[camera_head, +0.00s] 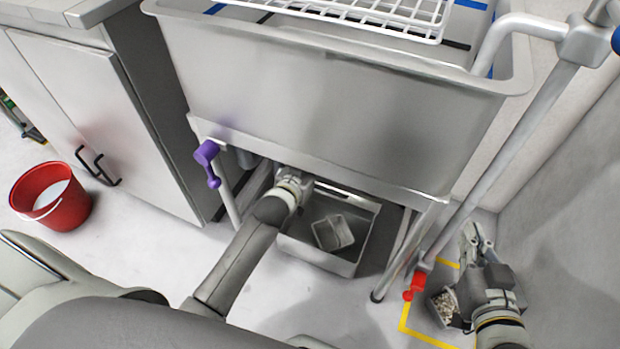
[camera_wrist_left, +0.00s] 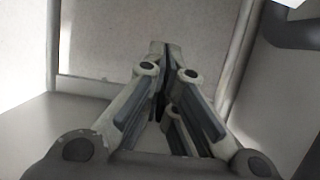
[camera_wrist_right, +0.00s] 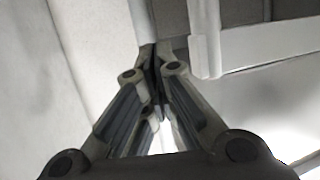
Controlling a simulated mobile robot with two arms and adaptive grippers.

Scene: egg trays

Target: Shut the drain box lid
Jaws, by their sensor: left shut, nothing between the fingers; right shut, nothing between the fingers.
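The drain box (camera_head: 315,258) is an open grey metal box on the floor under the sink. A small grey basket (camera_head: 333,233) sits inside it. I cannot clearly make out the lid; the sink front and my left arm hide the box's back. My left gripper reaches under the sink at the box's back left; its fingers are hidden in the head view. In the left wrist view the left gripper (camera_wrist_left: 162,50) is shut and empty before a pale flat panel (camera_wrist_left: 105,40) that may be the lid. My right gripper (camera_head: 470,238) is shut and empty, right of the box.
The sink (camera_head: 320,100) overhangs the box. A purple-handled valve (camera_head: 207,155) stands left of it, a red-handled one (camera_head: 414,287) right. A red bucket (camera_head: 68,210) stands by the cabinet (camera_head: 100,110).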

